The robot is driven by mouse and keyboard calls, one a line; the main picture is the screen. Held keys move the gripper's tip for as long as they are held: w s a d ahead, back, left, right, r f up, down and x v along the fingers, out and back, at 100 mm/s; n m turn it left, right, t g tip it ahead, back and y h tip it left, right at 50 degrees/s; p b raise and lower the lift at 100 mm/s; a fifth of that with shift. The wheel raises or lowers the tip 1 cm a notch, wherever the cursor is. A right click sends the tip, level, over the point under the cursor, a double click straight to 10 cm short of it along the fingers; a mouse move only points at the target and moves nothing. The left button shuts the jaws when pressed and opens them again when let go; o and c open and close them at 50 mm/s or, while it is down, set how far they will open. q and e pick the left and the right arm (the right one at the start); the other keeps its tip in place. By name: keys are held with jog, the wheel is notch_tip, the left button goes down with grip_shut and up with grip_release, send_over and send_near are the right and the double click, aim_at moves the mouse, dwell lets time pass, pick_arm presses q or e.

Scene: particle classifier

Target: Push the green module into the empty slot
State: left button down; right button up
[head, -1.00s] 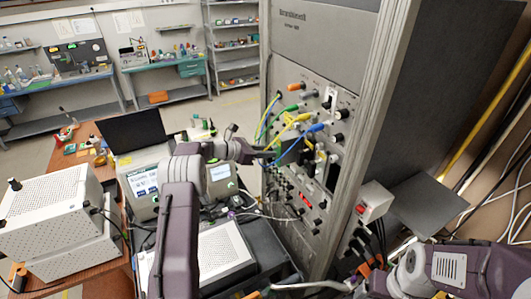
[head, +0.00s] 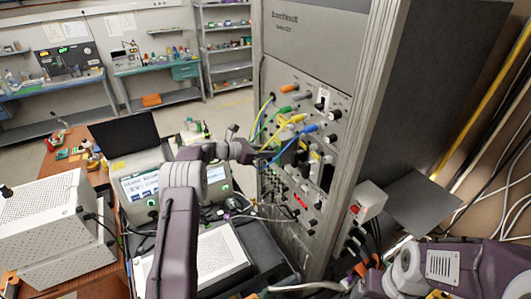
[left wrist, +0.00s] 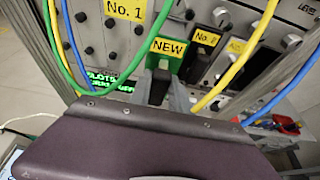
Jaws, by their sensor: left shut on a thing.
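The green module (left wrist: 167,55) with a yellow NEW label shows in the left wrist view, in the row between the No. 1 panel (left wrist: 105,40) and the black-handled No. 2 module (left wrist: 203,50). My left gripper (left wrist: 160,92) is shut on the module's dark handle. How deep the module sits is hard to tell. In the head view my left gripper (head: 264,157) is at the front of the rack (head: 300,130), and the module is largely hidden there by the gripper and cables. My right gripper is not in view; only part of my right arm shows at lower right.
Yellow, green and blue cables (head: 290,130) loop in front of the rack close to my left gripper. White instruments (head: 215,250) and a laptop (head: 130,135) stand on benches to the left. A grey box with a red button (head: 368,200) sticks out at the rack's right side.

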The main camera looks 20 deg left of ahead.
aim_at(277, 145)
pick_arm(q)
jog(key=shift+w+d, duration=2.25)
jog(key=shift+w, duration=0.05)
jog(key=shift+w+d+r, duration=0.1)
jog(key=shift+d+r, duration=0.05)
dwell(0.6)
jog(key=c, duration=1.4)
grip_release()
jog(key=shift+o, duration=1.4)
jog(key=shift+d, duration=0.15)
jog(key=v, duration=1.2)
